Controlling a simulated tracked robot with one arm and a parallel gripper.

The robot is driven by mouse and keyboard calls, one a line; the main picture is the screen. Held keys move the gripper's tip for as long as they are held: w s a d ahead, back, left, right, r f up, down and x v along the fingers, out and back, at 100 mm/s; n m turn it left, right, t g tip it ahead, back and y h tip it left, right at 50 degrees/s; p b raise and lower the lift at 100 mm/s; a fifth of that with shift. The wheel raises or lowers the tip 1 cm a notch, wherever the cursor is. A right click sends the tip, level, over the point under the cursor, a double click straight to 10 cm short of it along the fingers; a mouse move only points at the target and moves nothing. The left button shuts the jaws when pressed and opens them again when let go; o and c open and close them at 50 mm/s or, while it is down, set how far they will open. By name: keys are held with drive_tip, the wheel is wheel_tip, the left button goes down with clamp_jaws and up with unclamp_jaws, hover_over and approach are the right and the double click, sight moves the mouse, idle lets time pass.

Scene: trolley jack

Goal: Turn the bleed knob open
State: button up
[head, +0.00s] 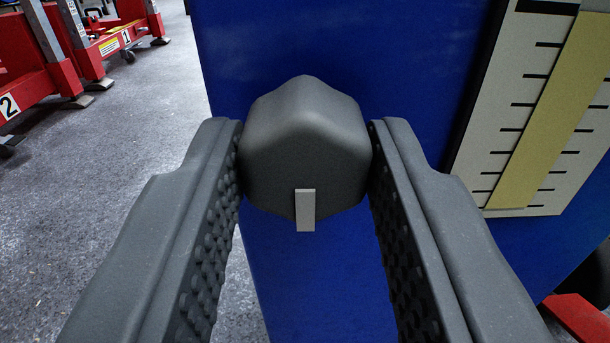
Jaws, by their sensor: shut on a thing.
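The bleed knob (305,140) is a dark grey, rounded, faceted knob in the middle of the head view, in front of a blue panel (310,40). A light grey pointer mark (305,210) sits on its lower edge and points straight down. My gripper (305,155) is shut on the knob, with one studded finger touching its left side and the other its right side. The back of the knob, where it meets the panel, is hidden.
A white scale with black ticks and a yellow bar (545,110) is on the panel at the right. Red numbered equipment (90,50) stands on the grey speckled floor (140,115) at the upper left. A red part (578,318) shows at the lower right.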

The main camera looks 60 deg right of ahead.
drive_tip(key=shift+d+f, duration=0.1)
drive_tip(key=shift+f, duration=0.1)
drive_tip(key=o, duration=1)
drive_tip(key=shift+r, duration=0.1)
drive_tip(key=p+v, duration=0.1)
drive_tip(key=v, duration=1.2)
drive_tip(key=shift+s+a, duration=0.15)
drive_tip(key=shift+a, duration=0.2)
